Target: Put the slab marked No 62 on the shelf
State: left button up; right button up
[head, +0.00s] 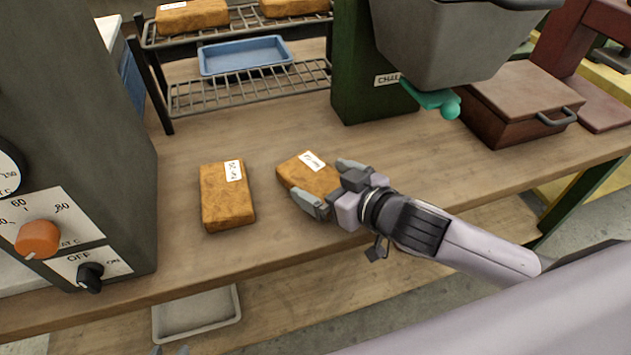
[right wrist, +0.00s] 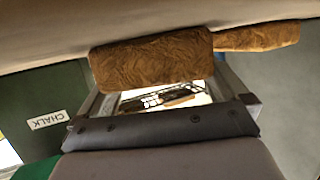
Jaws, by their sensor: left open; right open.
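Two brown slabs with white labels lie on the wooden bench in the head view: a left slab (head: 228,196) and a right slab (head: 305,178). Their label writing is too small to read, so I cannot tell which is No 62. My right gripper (head: 330,184) is open, its fingers on either side of the right slab's near end. In the right wrist view this slab (right wrist: 150,62) is ahead of the fingers, with the other slab (right wrist: 257,36) beside it. My left gripper (head: 170,350) barely shows at the bottom edge. The wire shelf (head: 250,90) stands at the back left.
More slabs (head: 192,16) lie on the upper rack, and a blue tray (head: 245,55) on the lower one. A grey control box (head: 70,120) stands left.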

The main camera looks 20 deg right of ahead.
jog(key=shift+w+a+f, duration=0.2)
jog(key=shift+w+a, duration=0.1)
jog(key=shift+w, duration=0.35)
jog(key=c, duration=1)
jog(key=shift+r, duration=0.1)
jog(key=shift+c, duration=0.6)
